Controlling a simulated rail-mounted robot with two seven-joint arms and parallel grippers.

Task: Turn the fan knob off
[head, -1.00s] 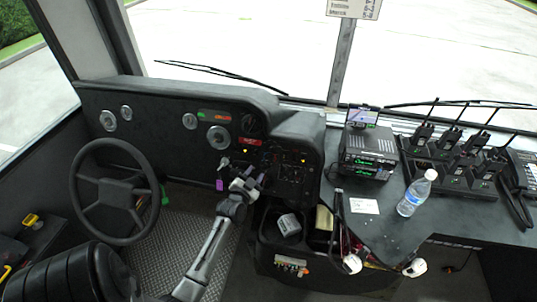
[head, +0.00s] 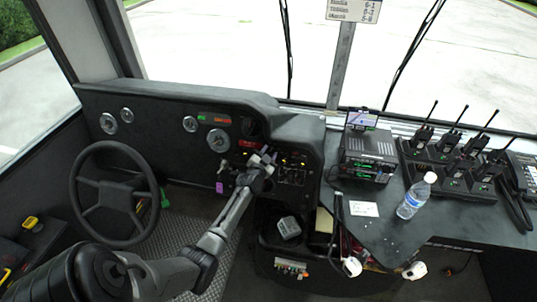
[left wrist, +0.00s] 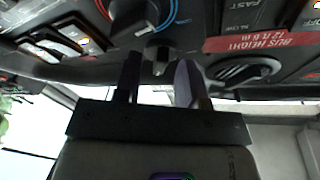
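My left gripper (head: 264,156) is at the dashboard panel right of the steering wheel. In the left wrist view its two fingers (left wrist: 158,72) are apart, with a small dark knob (left wrist: 160,54) just beyond the gap between the tips. I cannot tell whether they touch it. A round knob (left wrist: 134,16) with a red and blue arc sits above it. A larger dark knob (left wrist: 245,68) is to the right, by a red bus height label (left wrist: 262,42). Which is the fan knob I cannot tell for sure. In the head view the gripper partly hides the panel. My right gripper is out of view.
The steering wheel (head: 115,193) is at the left. At the right, a radio (head: 368,155), a bottle (head: 413,197) and handheld radios (head: 452,165) stand on the console. An open bin (head: 270,226) is below the panel. The panel closely faces the fingers.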

